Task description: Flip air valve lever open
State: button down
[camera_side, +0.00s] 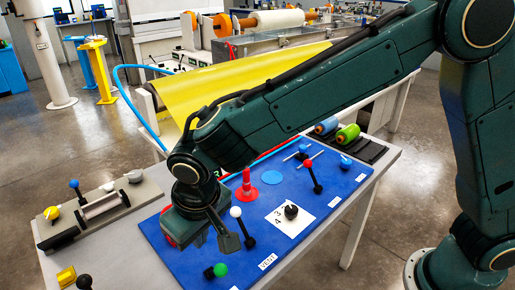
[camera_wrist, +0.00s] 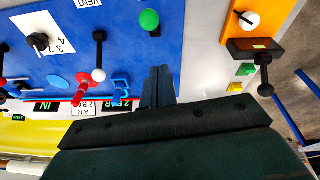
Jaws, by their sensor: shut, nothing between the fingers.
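My gripper (camera_side: 226,238) hangs low over the blue board (camera_side: 325,190), its fingers shut and empty; they also show in the wrist view (camera_wrist: 158,82). A lever with a white ball (camera_side: 236,212) on a black stem stands just right of the gripper; in the wrist view its ball (camera_wrist: 98,75) is left of the fingers, apart from them. A red-ball lever (camera_side: 308,163) stands farther right. I cannot tell for certain which part is the air valve lever.
A red cone (camera_side: 247,185), a black dial (camera_side: 291,211) and a green knob (camera_side: 220,270) stand on the board. A grey fixture (camera_side: 100,208) is at left. The wrist view shows an orange panel (camera_wrist: 275,18) and a black-ball lever (camera_wrist: 265,89) at right.

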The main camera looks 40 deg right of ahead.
jog(key=s+v, duration=0.1)
jog(key=v, duration=0.6)
jog(key=shift+r, duration=0.15)
jog(key=shift+s, duration=0.1)
jog(key=s+d+r, duration=0.1)
jog(key=d+r, duration=0.2)
jog(key=d, duration=0.3)
jog(key=s+d+r+m, duration=0.1)
jog(key=d+r, duration=0.1)
jog(key=d, duration=0.4)
jog(key=s+d+r, duration=0.1)
jog(key=d+r, duration=0.2)
jog(key=d, duration=0.3)
jog(key=s+d+f+t, duration=0.1)
jog(key=s+d+t, duration=0.1)
jog(key=s+d, duration=1)
jog(key=shift+s+d+f+m+t, duration=0.3)
jog(key=shift+s+m+t, duration=0.1)
jog(key=shift+s, duration=0.45)
